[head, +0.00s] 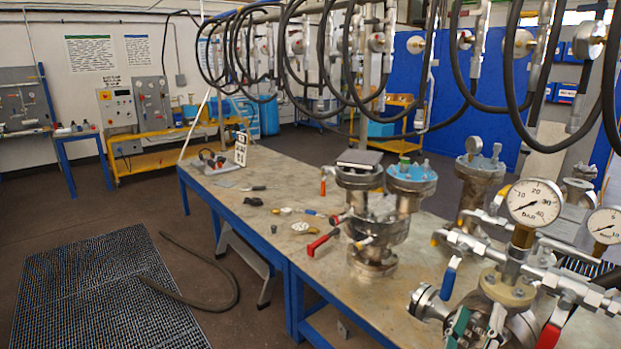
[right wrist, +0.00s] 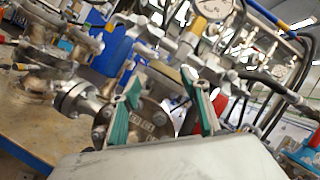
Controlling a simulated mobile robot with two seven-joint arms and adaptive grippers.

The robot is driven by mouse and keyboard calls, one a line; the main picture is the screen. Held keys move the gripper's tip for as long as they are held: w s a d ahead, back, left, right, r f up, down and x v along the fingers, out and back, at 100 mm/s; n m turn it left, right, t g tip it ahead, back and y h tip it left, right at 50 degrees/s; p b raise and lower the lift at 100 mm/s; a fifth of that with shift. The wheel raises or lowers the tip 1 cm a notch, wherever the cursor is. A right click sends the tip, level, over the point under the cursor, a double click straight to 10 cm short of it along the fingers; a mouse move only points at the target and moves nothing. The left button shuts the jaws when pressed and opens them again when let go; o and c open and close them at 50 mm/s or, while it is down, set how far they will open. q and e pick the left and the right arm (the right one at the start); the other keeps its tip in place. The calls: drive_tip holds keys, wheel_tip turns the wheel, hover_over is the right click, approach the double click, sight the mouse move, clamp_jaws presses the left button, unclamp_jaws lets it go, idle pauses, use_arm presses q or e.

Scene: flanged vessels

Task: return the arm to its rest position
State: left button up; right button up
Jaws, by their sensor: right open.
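My right gripper (head: 478,320) is at the bottom right of the head view, close in front of the flanged vessel with the large pressure gauge (head: 534,203). In the right wrist view the two teal-padded fingers of the right gripper (right wrist: 161,84) stand apart with nothing held between them. A bolted flange (right wrist: 152,120) shows behind and between the fingers. I cannot tell whether the fingers touch the vessel. My left gripper is not in view.
A blue lever (head: 450,278) and a red lever (head: 549,334) flank the gripper's area. A vessel with a blue top (head: 411,178) stands on the metal-topped bench (head: 270,180). Black hoses (head: 285,60) hang above. Floor left of the bench holds a grating (head: 95,290) and a loose hose (head: 200,303).

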drive_tip(key=s+a+f+n+y, duration=0.2)
drive_tip(key=a+f+n+y, duration=0.5)
drive_tip(key=n, duration=0.7)
drive_tip(key=s+a+f+n+y, duration=0.2)
drive_tip(key=a+f+n+y, duration=0.3)
drive_tip(key=f+n+y, duration=0.65)
drive_tip(key=s+d+f+n+g+h, duration=0.1)
drive_tip(key=s+d+f+n+g, duration=0.1)
drive_tip(key=s+f+n, duration=0.4)
drive_tip(key=s+d+f+n+g+h, duration=0.2)
drive_tip(key=s+f+n+g, duration=0.3)
drive_tip(key=f, duration=0.7)
drive_tip(key=shift+s+d+f+n, duration=0.15)
drive_tip(key=shift+s+f+n, duration=0.1)
drive_tip(key=shift+s+n, duration=0.75)
